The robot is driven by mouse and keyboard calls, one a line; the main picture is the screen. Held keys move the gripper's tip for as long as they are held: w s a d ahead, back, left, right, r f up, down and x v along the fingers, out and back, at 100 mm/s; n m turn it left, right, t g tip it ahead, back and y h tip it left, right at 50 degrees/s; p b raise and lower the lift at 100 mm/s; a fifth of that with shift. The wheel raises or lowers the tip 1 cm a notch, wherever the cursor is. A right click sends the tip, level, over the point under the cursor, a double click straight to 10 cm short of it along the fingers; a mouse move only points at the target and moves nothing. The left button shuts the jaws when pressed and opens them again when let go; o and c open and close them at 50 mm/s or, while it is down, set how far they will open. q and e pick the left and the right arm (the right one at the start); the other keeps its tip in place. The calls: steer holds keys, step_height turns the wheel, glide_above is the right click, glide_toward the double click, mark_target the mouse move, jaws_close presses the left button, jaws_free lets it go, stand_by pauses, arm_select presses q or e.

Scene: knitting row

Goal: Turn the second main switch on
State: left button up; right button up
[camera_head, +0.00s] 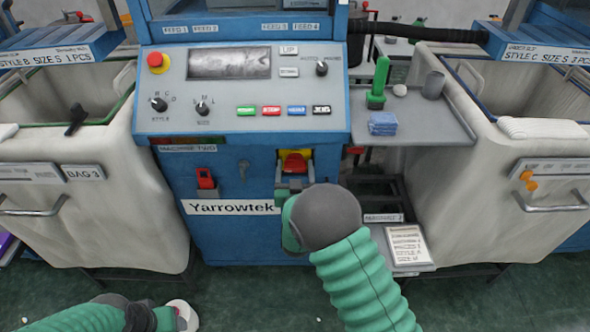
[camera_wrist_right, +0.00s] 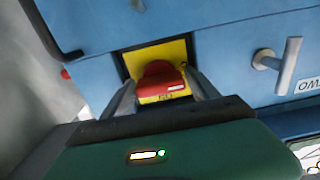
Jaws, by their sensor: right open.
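The main switch is a red knob (camera_head: 294,163) on a yellow plate (camera_head: 308,155), low on the blue front of the machine labelled "Machine Two". In the right wrist view the red knob (camera_wrist_right: 161,80) sits in the middle of its yellow plate. My right gripper (camera_wrist_right: 160,88) is open, with one finger on each side of the knob; whether they touch it I cannot tell. In the head view the right hand (camera_head: 293,186) hides the area just below the knob. My left arm (camera_head: 85,318) is low at the bottom left, away from the machine; its finger state is unclear.
A red-handled latch (camera_head: 206,179) and a grey handle (camera_head: 244,170) are left of the switch. Above is the control panel (camera_head: 240,95) with a red stop button (camera_head: 155,60). White bins (camera_head: 130,190) flank the machine. A grey shelf (camera_head: 430,125) is at right.

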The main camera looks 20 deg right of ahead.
steer(key=shift+c, duration=0.4)
steer(key=c, duration=1)
